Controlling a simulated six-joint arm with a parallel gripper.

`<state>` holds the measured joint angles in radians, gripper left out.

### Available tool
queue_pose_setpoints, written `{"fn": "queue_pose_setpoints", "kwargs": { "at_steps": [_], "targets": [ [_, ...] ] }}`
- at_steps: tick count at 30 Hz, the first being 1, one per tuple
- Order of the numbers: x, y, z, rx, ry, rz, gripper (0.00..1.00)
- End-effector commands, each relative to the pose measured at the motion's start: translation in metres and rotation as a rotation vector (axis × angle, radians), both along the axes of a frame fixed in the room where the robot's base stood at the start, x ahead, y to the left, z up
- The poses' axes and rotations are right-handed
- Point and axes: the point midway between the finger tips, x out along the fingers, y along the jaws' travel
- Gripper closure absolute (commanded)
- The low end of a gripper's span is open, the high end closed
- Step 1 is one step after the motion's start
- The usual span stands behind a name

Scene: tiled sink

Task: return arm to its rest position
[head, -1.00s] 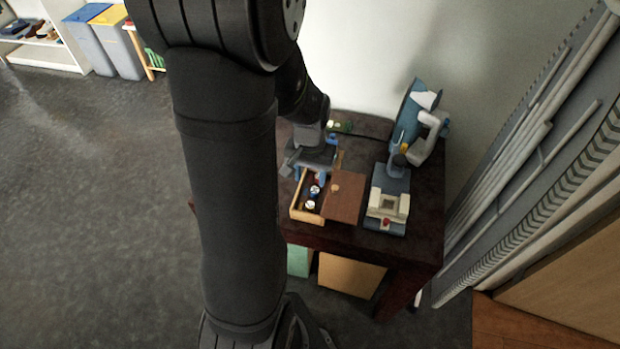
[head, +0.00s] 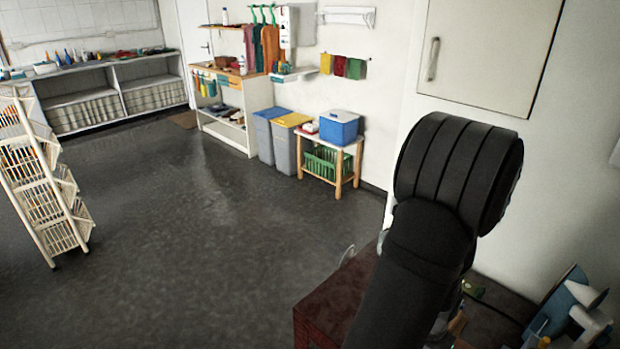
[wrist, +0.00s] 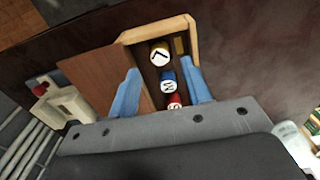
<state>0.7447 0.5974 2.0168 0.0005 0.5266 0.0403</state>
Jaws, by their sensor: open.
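In the wrist view my gripper (wrist: 160,64) is open, with its two blue fingers apart and nothing held between them. Beyond the fingers is a wooden box (wrist: 193,38) with a brown lid or panel (wrist: 100,75) to its left. In the box stand three round pieces with white marked tops: a yellow one (wrist: 160,55), a blue one (wrist: 168,80) and a red one (wrist: 174,101), partly hidden by my gripper. In the head view my black arm (head: 415,255) fills the lower right and hides the gripper and most of the box.
The dark red table (head: 335,300) lies under my arm. A blue and white machine (head: 570,310) stands on its right side. A white device with a red knob (wrist: 60,108) is left of the box. Bins (head: 285,140), a small stand (head: 330,150) and a wire rack (head: 40,180) stand farther off.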

Motion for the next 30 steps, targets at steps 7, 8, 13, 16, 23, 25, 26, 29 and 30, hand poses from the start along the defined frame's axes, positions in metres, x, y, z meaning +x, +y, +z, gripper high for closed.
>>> {"fn": "queue_pose_setpoints", "kwargs": {
  "at_steps": [7,8,13,16,23,25,26,29,30],
  "targets": [
    [-0.001,0.001,-0.032,0.003,0.003,0.000,0.55],
    [-0.001,0.001,-0.035,0.002,0.002,0.000,0.55],
    [0.000,0.000,-0.038,-0.001,-0.001,0.000,0.55],
    [0.000,0.000,-0.034,-0.001,-0.001,0.000,0.55],
    [0.000,0.000,-0.033,0.000,0.000,0.000,0.55],
    [0.000,0.000,-0.033,0.001,0.001,0.000,0.55],
    [0.000,0.000,-0.033,0.001,0.001,0.000,0.55],
    [0.000,0.000,-0.034,0.001,0.001,0.000,0.55],
    [0.000,0.000,-0.036,0.001,0.001,0.000,0.55]
  ]
}}
